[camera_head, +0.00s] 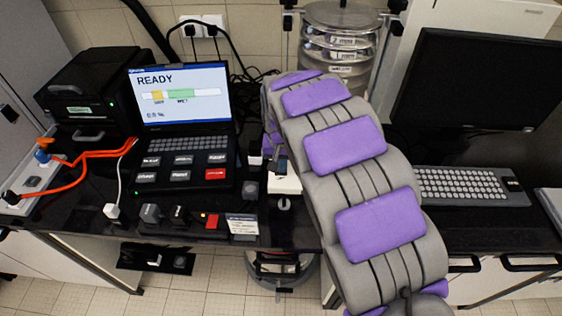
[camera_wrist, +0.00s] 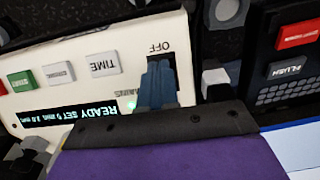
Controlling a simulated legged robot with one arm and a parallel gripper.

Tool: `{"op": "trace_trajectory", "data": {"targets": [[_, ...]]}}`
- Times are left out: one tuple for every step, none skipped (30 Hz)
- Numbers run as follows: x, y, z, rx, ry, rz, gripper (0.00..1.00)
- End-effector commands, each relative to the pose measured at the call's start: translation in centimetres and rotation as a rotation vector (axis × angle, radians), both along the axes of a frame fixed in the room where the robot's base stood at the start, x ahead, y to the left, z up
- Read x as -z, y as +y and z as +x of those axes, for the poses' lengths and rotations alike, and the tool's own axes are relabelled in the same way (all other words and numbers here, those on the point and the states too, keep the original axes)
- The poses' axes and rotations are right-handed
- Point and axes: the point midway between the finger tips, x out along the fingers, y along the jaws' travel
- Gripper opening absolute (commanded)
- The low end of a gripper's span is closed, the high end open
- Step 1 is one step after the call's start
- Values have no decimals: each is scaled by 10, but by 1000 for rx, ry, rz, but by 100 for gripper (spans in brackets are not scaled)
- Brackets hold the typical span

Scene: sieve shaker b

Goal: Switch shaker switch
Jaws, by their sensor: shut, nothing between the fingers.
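The shaker control panel (camera_wrist: 75,45) is cream-white and appears upside down in the wrist view, with a lit display reading READY. Its dark mains switch (camera_wrist: 168,58) sits beside the OFF label, largely hidden behind my fingers. My gripper (camera_wrist: 158,75) is shut and empty, with its blue-grey fingertips over the switch; I cannot tell whether they touch it or which way the switch is set. In the head view, my gripper (camera_head: 282,163) is at the white shaker panel (camera_head: 286,185), and my arm hides most of the shaker's front.
A sieve stack (camera_head: 340,45) stands behind my arm. A laptop-like console (camera_head: 185,145) showing READY is on the left, with a black printer-like box (camera_head: 90,90) and orange cables beyond. A keyboard (camera_head: 460,186) and dark monitor (camera_head: 470,80) are on the right.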

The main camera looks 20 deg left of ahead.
Motion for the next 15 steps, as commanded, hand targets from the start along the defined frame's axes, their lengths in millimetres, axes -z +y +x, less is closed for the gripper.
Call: {"op": "trace_trajectory", "data": {"targets": [[1,-1,0,0,2,-1,0],[1,-1,0,0,1,-2,0],[1,-1,0,0,1,-2,0],[1,-1,0,0,0,-2,0],[2,0,0,0,-4,-1,0],[2,0,-1,0,-11,1,0],[3,0,-1,0,-18,2,0],[4,0,-2,0,-26,3,0],[6,0,-2,0,-43,7,0],[8,-1,-2,0,-55,10,0],[9,-1,-3,0,-67,12,0],[11,0,-3,0,-88,18,0],[12,0,-3,0,-104,22,0],[14,0,-4,0,-116,22,0],[15,-1,-4,1,-130,26,0]]}}
